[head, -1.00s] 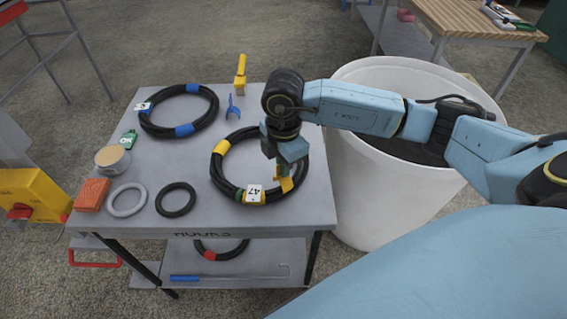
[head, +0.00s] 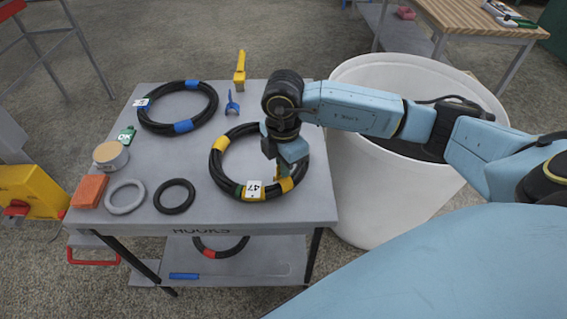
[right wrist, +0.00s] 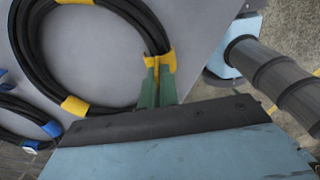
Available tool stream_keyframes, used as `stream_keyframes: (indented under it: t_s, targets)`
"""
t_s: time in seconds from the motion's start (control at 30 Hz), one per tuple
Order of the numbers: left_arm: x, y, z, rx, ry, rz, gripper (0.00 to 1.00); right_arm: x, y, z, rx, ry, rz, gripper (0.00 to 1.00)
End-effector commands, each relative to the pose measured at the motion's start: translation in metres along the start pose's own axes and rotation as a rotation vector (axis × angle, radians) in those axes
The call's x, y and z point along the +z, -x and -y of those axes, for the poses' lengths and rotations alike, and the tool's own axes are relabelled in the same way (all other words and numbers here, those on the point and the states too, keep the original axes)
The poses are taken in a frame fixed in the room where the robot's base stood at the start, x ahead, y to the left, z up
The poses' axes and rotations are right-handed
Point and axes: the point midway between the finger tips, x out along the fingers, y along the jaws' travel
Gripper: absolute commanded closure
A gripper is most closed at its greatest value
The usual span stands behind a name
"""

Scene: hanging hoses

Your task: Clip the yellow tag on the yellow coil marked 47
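The black coil with yellow bands (head: 216,165) lies on the grey cart top, its white label reading 47 (head: 253,190) at the near side. My right gripper (head: 283,176) points down over the coil's near right side. In the right wrist view its green fingers (right wrist: 156,88) are close together on a narrow yellow piece, seemingly the yellow tag (right wrist: 156,68). The tag meets the coil (right wrist: 150,28) at a yellow band; whether it is clipped around the hose I cannot tell. My left gripper is not in view.
A blue-banded coil (head: 148,122), a blue clip (head: 232,103) and a yellow upright piece (head: 239,70) are farther back. Two small rings, an orange block (head: 89,191) and a round tin (head: 110,155) stand left. A white bin (head: 365,205) stands close right of the cart.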

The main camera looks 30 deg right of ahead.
Motion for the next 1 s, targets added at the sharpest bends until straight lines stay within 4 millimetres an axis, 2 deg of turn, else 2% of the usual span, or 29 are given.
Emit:
stream_keyframes:
  t_s: [1.0]
  targets:
    - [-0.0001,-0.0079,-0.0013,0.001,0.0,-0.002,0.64,-0.0002,-0.012,0.0,0.0,0.0,0.0,1.0]
